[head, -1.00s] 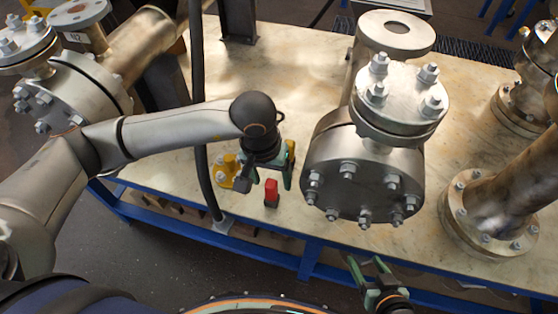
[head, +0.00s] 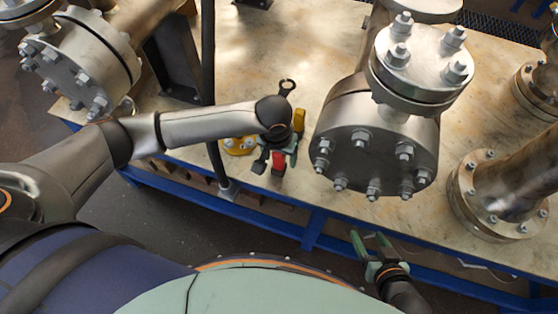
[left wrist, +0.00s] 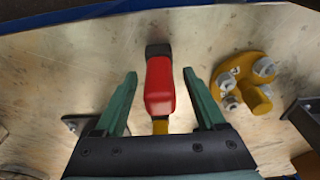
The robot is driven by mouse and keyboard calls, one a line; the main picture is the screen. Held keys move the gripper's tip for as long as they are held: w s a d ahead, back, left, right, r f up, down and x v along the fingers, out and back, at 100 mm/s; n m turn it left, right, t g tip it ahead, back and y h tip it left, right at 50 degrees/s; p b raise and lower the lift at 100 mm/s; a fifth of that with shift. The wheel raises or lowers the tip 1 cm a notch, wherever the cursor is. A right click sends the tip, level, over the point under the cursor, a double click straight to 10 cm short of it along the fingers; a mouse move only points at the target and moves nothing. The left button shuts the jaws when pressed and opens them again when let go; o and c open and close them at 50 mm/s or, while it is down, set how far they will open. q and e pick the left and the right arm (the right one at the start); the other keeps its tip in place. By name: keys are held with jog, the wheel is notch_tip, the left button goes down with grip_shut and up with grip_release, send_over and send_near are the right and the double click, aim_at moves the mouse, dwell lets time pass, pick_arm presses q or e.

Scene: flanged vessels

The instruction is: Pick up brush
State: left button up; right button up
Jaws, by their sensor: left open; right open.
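The brush shows a red handle (head: 278,162) with a dark end, lying on the table near its front edge. In the left wrist view the brush (left wrist: 160,88) runs lengthwise between the fingers, and a yellow part of it goes out of sight behind the gripper body. My left gripper (left wrist: 160,76) is open, with one green finger on each side of the handle and a visible gap on both sides. It also shows above the brush in the head view (head: 277,155). My right gripper (head: 370,243) is open and empty, in front of the table edge.
A yellow flanged piece (left wrist: 243,82) with bolts lies beside the brush. A large steel flanged vessel (head: 375,145) stands close to the right of my left gripper. A dark upright hose (head: 208,80) passes behind my left arm.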

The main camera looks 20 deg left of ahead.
pick_arm(q)
jog(key=shift+f, duration=0.25)
jog(key=shift+c, duration=0.4)
grip_shut()
jog(key=shift+w, duration=0.1)
